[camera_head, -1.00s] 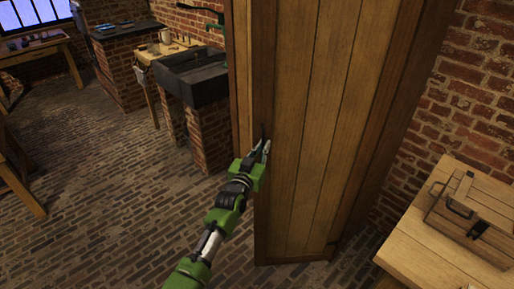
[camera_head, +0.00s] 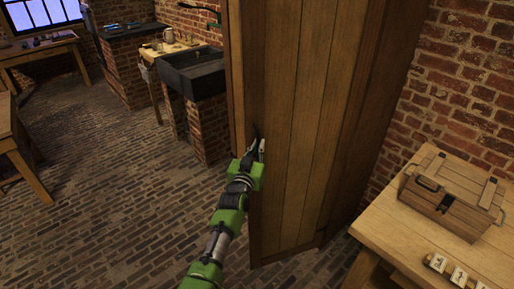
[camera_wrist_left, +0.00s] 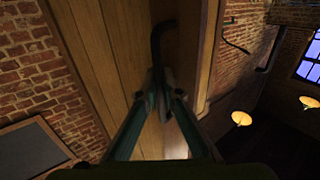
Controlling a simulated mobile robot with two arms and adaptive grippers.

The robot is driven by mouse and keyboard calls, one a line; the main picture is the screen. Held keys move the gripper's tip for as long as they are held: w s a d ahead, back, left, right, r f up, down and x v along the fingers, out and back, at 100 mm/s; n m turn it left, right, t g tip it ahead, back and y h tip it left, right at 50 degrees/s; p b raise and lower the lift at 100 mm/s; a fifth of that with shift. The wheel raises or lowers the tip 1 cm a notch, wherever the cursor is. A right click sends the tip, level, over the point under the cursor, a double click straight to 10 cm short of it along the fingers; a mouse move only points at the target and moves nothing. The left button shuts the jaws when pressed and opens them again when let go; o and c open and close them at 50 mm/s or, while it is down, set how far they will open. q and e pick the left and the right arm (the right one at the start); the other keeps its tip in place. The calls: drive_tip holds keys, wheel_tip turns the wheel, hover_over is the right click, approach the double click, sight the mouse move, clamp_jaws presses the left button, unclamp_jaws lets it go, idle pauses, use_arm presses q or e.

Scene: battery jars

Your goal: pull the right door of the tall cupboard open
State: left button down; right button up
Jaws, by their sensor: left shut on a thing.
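The tall wooden cupboard (camera_head: 385,60) stands in the middle of the head view, with a planked door face (camera_head: 290,150) towards me. My left gripper (camera_head: 256,150) is at the left edge of this face, at about mid-height. It is shut on the dark door handle (camera_head: 258,132). In the left wrist view the fingertips (camera_wrist_left: 160,92) close around the lower end of the dark, bent handle (camera_wrist_left: 159,40), with the planks (camera_wrist_left: 105,40) behind. I cannot tell whether the door stands ajar. My right gripper is not in view.
A wooden table (camera_head: 410,228) with a wooden box (camera_head: 452,195) and small labelled blocks (camera_head: 458,277) stands at the right. A dark sink (camera_head: 190,75) on brick supports is behind, left of the cupboard. The brick floor (camera_head: 110,200) at the left is largely clear.

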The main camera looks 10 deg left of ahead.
use_arm(q)
drive_tip(key=shift+a, duration=0.15)
drive_tip(key=c, duration=2.5)
unclamp_jaws()
drive_tip(key=shift+s, duration=0.1)
drive_tip(key=s+a, duration=0.1)
drive_tip(key=s, duration=1)
drive_tip(key=shift+s, duration=0.4)
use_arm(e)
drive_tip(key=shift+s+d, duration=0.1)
